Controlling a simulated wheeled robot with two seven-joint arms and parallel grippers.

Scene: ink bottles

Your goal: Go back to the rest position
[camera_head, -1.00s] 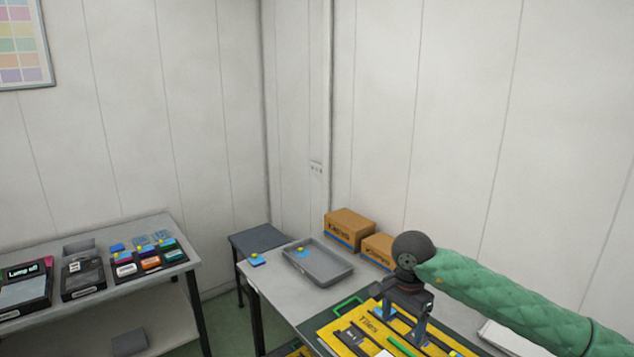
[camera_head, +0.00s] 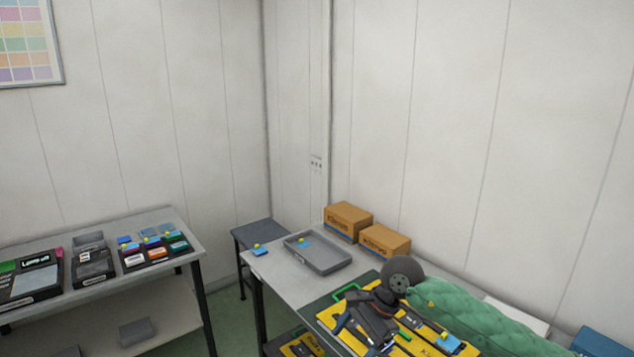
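My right arm, in a green quilted sleeve, comes in from the right. My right gripper (camera_head: 357,340) hangs low over the yellow and black board (camera_head: 332,317) on the right table. Its fingers point down to the left and look apart, with nothing seen between them. My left gripper is out of view. A blue ink bottle with a yellow cap (camera_head: 446,338) is on the board, right of the gripper. Another (camera_head: 258,250) stands at the table's far left corner, and one more (camera_head: 303,242) is in the grey tray (camera_head: 328,268).
Two cardboard boxes (camera_head: 347,222) stand against the wall behind the tray. The left table (camera_head: 115,222) holds black trays with several ink bottles (camera_head: 155,257). A dark stool (camera_head: 260,232) stands in the corner. A blue box (camera_head: 597,342) is at the lower right.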

